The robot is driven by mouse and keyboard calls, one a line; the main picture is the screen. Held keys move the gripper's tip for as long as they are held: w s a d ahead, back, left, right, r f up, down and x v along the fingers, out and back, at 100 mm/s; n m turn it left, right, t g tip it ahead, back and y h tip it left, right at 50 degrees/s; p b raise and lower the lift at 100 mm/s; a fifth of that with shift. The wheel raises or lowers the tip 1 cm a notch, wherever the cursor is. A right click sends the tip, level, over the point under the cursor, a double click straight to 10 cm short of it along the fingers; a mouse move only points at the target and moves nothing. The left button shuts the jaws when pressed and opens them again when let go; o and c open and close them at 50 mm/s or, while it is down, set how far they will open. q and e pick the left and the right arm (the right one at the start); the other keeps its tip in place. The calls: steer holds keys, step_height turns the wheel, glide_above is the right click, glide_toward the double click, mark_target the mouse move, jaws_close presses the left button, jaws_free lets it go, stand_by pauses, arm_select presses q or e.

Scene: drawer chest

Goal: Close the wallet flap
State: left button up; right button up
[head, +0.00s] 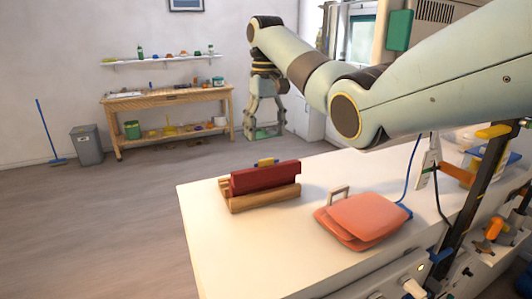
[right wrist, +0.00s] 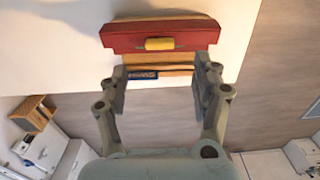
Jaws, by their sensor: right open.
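The wallet has a dark red flap (head: 265,177) that stands raised, seen upright above a wooden-coloured base (head: 262,200) on the white table. A yellow clasp (head: 266,162) sits on the flap's far side. In the right wrist view the red flap (right wrist: 125,36) lies across the top, with the yellow clasp (right wrist: 159,44) at its middle. My right gripper (right wrist: 162,78) is open and empty, its fingers apart below the flap in that view. In the head view the right gripper (head: 265,128) hangs beyond the wallet, apart from it. My left gripper is not in view.
A coral pink case (head: 365,218) with a handle lies on the table (head: 235,255) to the right of the wallet. A blue cable and bins (head: 480,165) are at the table's right. The front left of the table is clear.

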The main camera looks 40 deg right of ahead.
mark_target(267, 159)
step_height(267, 159, down, 8)
steer(key=shift+r+p, duration=0.1)
steer(key=shift+p, duration=0.5)
steer(key=c, duration=1.2)
steer(key=b, duration=0.2)
steer(key=g+b, duration=0.1)
steer(key=b, duration=0.1)
steer(key=shift+w+d+f, duration=0.15)
steer(key=shift+w+f, duration=0.15)
steer(key=shift+w, duration=0.05)
steer(key=shift+r+b, duration=0.1)
steer(key=shift+b, duration=0.2)
steer(key=shift+r, duration=0.15)
steer(key=o, duration=1.2)
